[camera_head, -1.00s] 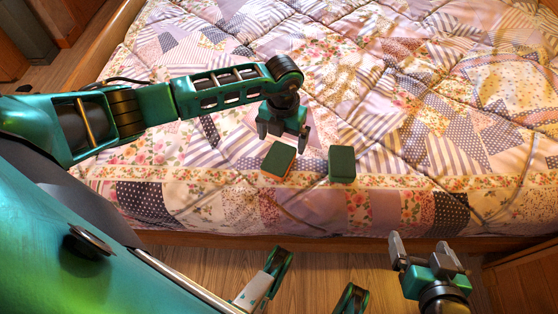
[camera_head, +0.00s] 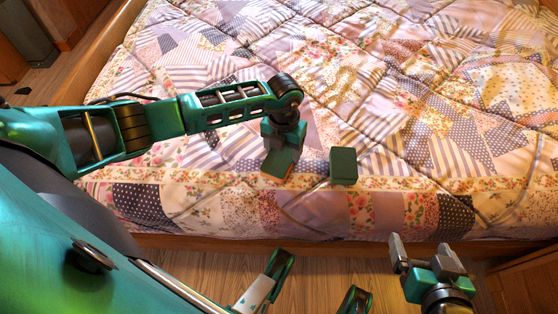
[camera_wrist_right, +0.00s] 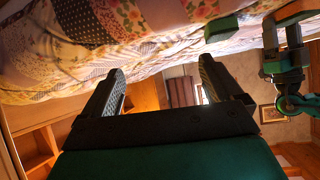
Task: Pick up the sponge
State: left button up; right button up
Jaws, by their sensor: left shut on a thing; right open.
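A green sponge-like block with an orange edge (camera_head: 276,164) is at the front of the bed. My left gripper (camera_head: 283,147) is shut on it from above, and its fingers partly hide the block. A second dark green block (camera_head: 343,166) sits apart on the quilt just to the right. A green block (camera_wrist_right: 221,28) also shows at the top of the right wrist view, with my left gripper at the right edge. My right gripper (camera_head: 427,252) is open and empty in front of the bed; its two spread fingers show in the right wrist view (camera_wrist_right: 162,70).
The patchwork quilt (camera_head: 420,120) covers the bed, and its surface around the blocks is clear. The wooden bed edge (camera_head: 330,247) runs along the front. A wooden cabinet (camera_head: 530,280) stands at the lower right.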

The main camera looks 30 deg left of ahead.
pick_arm(q)
jog(key=shift+c, duration=1.4)
